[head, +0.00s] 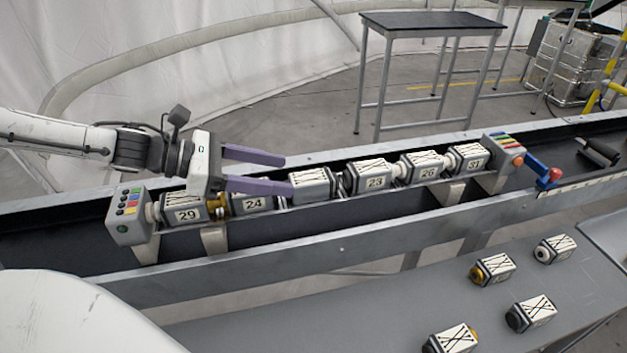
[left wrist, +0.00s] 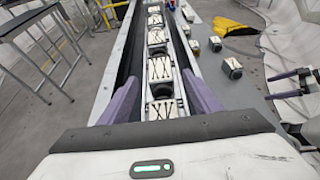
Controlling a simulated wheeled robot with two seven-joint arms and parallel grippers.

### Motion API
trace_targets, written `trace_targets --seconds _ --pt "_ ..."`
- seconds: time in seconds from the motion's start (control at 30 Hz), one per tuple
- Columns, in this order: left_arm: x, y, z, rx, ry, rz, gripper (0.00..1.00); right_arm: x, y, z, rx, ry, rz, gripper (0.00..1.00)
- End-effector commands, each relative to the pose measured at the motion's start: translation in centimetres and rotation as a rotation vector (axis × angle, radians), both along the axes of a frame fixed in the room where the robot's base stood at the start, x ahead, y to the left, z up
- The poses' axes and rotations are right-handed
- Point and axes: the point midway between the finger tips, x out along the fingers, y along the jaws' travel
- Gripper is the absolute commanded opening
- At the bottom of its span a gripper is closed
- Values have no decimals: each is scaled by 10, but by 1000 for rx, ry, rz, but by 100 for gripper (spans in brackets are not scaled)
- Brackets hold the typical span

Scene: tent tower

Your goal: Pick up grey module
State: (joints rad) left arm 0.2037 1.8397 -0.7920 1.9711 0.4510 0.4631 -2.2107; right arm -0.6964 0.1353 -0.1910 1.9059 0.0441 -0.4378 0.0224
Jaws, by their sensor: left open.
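A row of box-shaped modules with white tops lies in a long grey trough. A grey-bodied module (head: 312,185), its number not readable, sits between module 24 (head: 252,203) and module 23 (head: 374,180). I cannot tell surely which one is the grey module. My left gripper (head: 284,174) is open and empty, its purple fingers level over the row near module 24, tips beside the grey-bodied one. In the left wrist view the fingers flank the row, with a module (left wrist: 160,70) between them. My right gripper (left wrist: 268,87) shows at that view's right edge, fingers apart.
A side shelf (head: 400,312) carries loose modules, with white (head: 554,249), gold (head: 492,269) and black (head: 531,313) ends. Grey end blocks with coloured stripes (head: 131,215) close the row. The trough's walls (head: 340,250) run alongside. A black-topped table (head: 432,24) stands behind.

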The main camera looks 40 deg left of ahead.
Motion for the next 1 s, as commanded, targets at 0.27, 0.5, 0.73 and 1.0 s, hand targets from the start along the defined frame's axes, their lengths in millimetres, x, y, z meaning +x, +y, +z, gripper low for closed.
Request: trace_targets --seconds 0.27,0.5,0.73,1.0 --pt "11 -11 -4 -4 2 1 58 4 0 5 1 -8 0 100" --pt "25 -24 -14 0 2 2 58 11 0 1 1 -23 0 100" --pt "36 -33 -18 0 1 1 58 10 1 -13 -3 -16 5 100" --pt "40 -36 -16 -1 0 1 58 11 4 -10 1 -25 10 100"
